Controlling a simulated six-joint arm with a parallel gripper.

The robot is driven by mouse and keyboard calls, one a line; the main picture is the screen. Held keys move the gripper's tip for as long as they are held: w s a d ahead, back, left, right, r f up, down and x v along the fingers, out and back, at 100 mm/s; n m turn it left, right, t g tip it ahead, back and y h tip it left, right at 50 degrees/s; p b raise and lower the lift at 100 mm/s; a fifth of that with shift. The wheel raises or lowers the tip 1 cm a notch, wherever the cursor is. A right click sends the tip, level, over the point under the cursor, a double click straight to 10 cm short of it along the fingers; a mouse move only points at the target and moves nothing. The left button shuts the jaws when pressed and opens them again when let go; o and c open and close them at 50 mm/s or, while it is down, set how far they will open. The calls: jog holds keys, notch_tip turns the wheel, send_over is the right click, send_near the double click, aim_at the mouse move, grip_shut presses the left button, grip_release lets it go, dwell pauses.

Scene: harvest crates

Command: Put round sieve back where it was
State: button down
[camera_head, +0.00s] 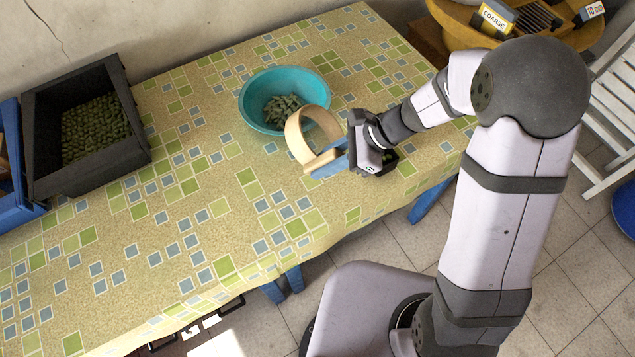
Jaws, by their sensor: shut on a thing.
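The round sieve (297,144) is a pale wooden hoop, held tilted up on its edge so that I see through its opening. My gripper (338,161) is shut on the near lower part of its rim, over the table. The sieve is just in front of the turquoise bowl (322,86) in the picture and overlaps its lower right rim. I cannot tell whether the sieve touches the bowl or table. The bowl holds a small heap of grey-green pieces (285,108).
A black crate (127,163) of small green produce stands at the table's left, beside a blue crate (37,212). The tablecloth (120,275) is clear at front left. A round yellow table (440,8) at top right holds a "COARSE" box (495,17) and other items. A white slatted chair (612,95) stands right.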

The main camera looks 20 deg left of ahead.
jog(key=s+a+f+n+g+h+b, duration=0.2)
jog(key=s+a+n+g+h, duration=0.2)
jog(key=s+a+n+h, duration=0.55)
jog(key=w+d+n+t, duration=0.1)
jog(key=w+d+n, duration=0.3)
jog(key=w, duration=0.2)
jog(key=w+d+n+t, duration=0.2)
jog(key=w+d+n, duration=0.2)
jog(key=w+n, duration=0.1)
jog(key=w+d+n+t, duration=0.2)
jog(key=w+d+n, duration=0.2)
jog(key=w, duration=0.3)
jog(key=shift+w+d+r+n, duration=0.2)
jog(key=shift+d+r+n, duration=0.1)
jog(key=shift+r+n, duration=0.15)
jog(key=shift+y, duration=0.35)
jog(key=shift+a+f+n+t+y, duration=0.15)
jog(key=shift+n+t+y, duration=0.15)
jog(key=shift+t, duration=0.2)
jog(key=shift+f+p, duration=1.1)
jog(key=shift+f, duration=3.85)
